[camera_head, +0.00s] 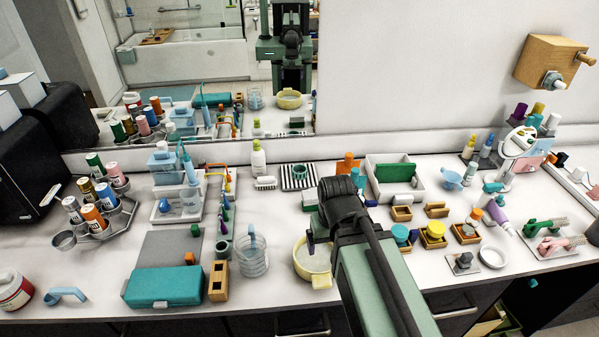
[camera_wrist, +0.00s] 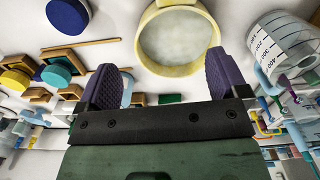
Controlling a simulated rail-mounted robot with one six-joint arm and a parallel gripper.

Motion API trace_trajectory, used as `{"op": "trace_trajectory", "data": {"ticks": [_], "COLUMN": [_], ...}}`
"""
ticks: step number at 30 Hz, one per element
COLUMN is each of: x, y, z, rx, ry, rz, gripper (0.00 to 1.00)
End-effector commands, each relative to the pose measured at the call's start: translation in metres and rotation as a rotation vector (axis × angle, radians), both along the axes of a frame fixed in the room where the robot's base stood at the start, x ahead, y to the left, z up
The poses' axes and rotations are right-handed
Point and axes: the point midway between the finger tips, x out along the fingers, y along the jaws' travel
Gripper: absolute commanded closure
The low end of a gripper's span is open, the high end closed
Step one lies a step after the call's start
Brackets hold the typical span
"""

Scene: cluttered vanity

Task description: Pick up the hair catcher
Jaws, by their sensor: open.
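A round yellow-rimmed piece with a pale, mesh-like middle and small tabs, which looks like the hair catcher (camera_head: 313,264), lies near the front middle of the counter. It also shows in the wrist view (camera_wrist: 178,40), just beyond my fingertips at the top of the picture. My gripper (camera_wrist: 162,82) is open, with its two purple fingers spread and nothing between them. In the head view my gripper (camera_head: 314,238) is over the back side of the hair catcher. My wrist and forearm hide part of the counter to its right.
A clear ribbed cup (camera_head: 251,260) stands close on the left, with a wooden holder (camera_head: 218,281) and teal case (camera_head: 163,287) beyond. Wooden boxes with blue and yellow lids (camera_head: 433,234) stand on the right. A white tray (camera_head: 397,176) is behind.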

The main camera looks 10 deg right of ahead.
Motion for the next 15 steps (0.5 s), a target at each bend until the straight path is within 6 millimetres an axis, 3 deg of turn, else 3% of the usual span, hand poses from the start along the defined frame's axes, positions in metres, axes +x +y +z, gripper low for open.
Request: {"op": "trace_trajectory", "data": {"ticks": [5, 7, 8, 11, 12, 15], "x": [0.001, 0.022, 0.042, 0.15, 0.201, 0.315], "y": [-0.002, -0.004, -0.006, -0.011, -0.014, -0.02], "z": [-0.001, -0.003, -0.003, -0.006, -0.007, -0.007], "rx": [0.0, 0.0, 0.003, 0.03, 0.045, 0.074], "ry": [0.0, 0.0, -0.001, -0.034, -0.06, -0.138], "rz": [-0.004, -0.011, -0.014, 0.016, 0.06, 0.207], "gripper": [0.08, 0.08, 0.08, 0.08, 0.08, 0.08]}}
